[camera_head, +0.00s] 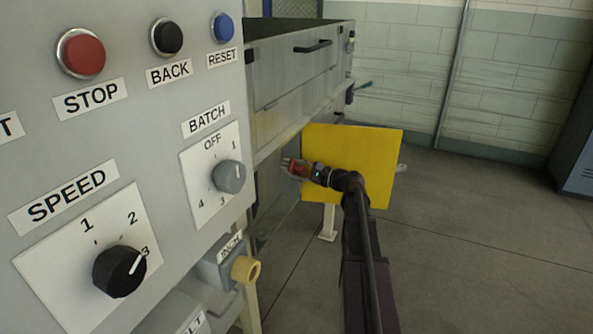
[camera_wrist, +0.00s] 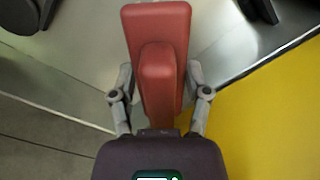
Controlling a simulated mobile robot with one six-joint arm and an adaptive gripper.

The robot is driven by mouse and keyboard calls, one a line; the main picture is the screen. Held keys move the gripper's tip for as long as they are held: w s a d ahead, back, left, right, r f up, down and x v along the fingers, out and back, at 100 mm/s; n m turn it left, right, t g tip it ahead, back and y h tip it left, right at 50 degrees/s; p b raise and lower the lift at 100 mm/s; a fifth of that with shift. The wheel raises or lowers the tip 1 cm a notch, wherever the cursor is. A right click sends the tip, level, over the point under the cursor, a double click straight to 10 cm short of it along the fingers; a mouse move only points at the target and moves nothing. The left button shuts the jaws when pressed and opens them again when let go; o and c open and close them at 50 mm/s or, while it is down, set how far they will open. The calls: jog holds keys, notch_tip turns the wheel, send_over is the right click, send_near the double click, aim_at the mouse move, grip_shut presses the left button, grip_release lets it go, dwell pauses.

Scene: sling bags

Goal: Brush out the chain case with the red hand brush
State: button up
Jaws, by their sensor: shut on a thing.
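My gripper (camera_head: 300,168) is shut on the red hand brush (camera_wrist: 157,25), which has a flat red block and a raised red grip between the two fingers. In the head view the brush is a small red patch at the left edge of a yellow panel (camera_head: 355,160), which looks like an open cover. The grey opening left of it (camera_head: 275,190) seems to be the chain case; its inside is mostly hidden. In the wrist view the brush is over grey metal, with dark round parts at the top corners. The bristles are hidden, and I cannot tell whether they touch.
A grey control panel (camera_head: 130,150) with buttons and dials fills the left foreground. A yellow-capped knob (camera_head: 245,269) juts from its lower right. A grey machine body (camera_head: 300,65) stands above the opening. The floor (camera_head: 480,250) to the right is clear, up to a blue-grey cabinet (camera_head: 577,140).

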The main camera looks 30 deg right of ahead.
aim_at(306, 172)
jog(key=shift+v, duration=1.45)
jog(key=shift+s, duration=0.1)
